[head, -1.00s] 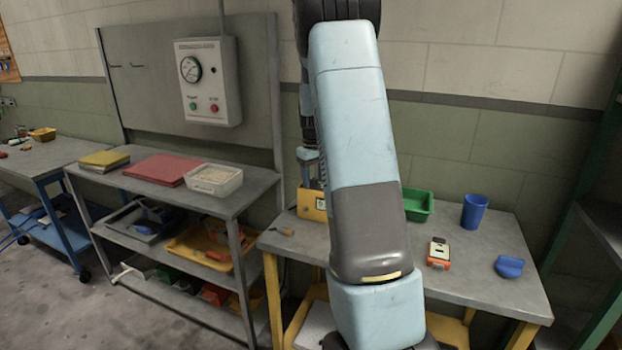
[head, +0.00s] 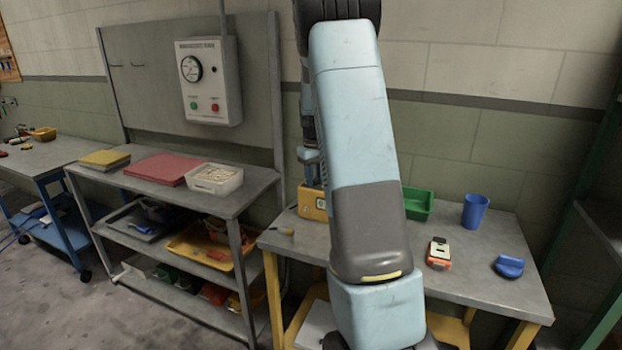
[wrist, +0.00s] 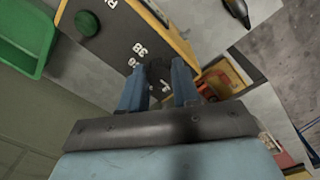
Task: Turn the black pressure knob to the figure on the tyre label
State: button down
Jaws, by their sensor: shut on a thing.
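The yellow box (head: 312,203) stands at the back left of the right-hand bench in the head view, partly hidden by my arm. In the wrist view its dark face (wrist: 105,45) carries white figures, partly cut off or covered, and a green round part. The black knob (wrist: 157,67) sits on this face. My gripper (wrist: 159,78) has its two blue fingers on either side of the knob and is shut on it. The knob's pointer is not clear. In the head view my arm hides the fingertips. I cannot make out a tyre label.
A green bin (head: 418,204) stands beside the box; it shows in the wrist view too (wrist: 22,30).

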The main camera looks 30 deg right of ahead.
jog(key=shift+m, duration=3.4)
jog(key=c, duration=0.8)
grip_release()
jog(key=shift+r, duration=0.15)
notch_tip(320, 180, up, 13)
jog(key=shift+w+a+r, duration=0.2)
